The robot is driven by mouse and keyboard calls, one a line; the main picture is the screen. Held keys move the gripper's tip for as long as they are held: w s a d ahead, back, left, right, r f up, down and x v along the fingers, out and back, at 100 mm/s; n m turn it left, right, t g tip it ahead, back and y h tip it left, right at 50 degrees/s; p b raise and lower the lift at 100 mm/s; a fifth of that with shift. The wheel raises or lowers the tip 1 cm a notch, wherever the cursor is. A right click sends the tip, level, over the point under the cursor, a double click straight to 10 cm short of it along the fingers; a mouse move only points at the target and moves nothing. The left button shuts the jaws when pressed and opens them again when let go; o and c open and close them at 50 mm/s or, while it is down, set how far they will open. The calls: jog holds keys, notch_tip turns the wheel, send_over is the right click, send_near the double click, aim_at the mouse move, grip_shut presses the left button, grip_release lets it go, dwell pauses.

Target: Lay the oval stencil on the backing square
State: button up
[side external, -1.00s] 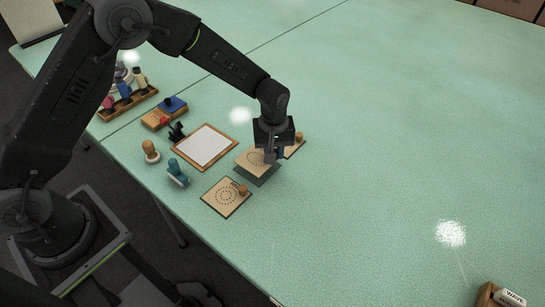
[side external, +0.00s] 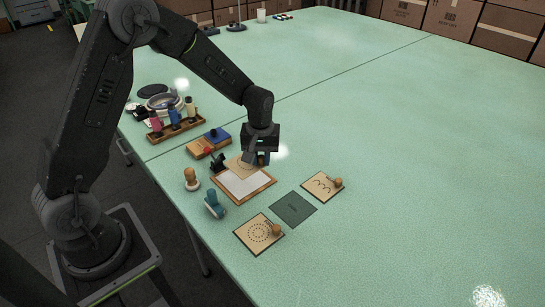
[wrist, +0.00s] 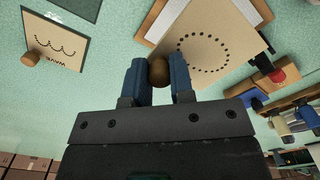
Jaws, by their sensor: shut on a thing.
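My gripper (side external: 257,158) is shut on the round wooden knob (wrist: 158,71) of a tan stencil (wrist: 208,40). This stencil has one ring of dots that looks like an oval. In the side view the held stencil (side external: 237,164) is over the far part of the backing square (side external: 243,188), a white sheet in a wooden frame. The stencil hides the backing's far corner; I cannot tell whether they touch. In the wrist view the backing's frame (wrist: 160,21) shows past the stencil's edge.
A ring stencil (side external: 255,235) and a wave stencil (side external: 320,185) lie right of the backing, with an empty dark green square (side external: 293,209) between them. Stamps (side external: 214,205), a wooden block (side external: 208,144) and a bottle rack (side external: 176,130) stand left. The right side of the table is clear.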

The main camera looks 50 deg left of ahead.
aim_at(258, 179)
jog(key=shift+a+f, duration=0.2)
jog(key=shift+f, duration=2.4)
jog(key=shift+a+f, duration=0.7)
jog(key=shift+a, duration=0.1)
jog(key=o, duration=0.9)
notch_tip(258, 179, up, 13)
jog(key=shift+r, duration=0.4)
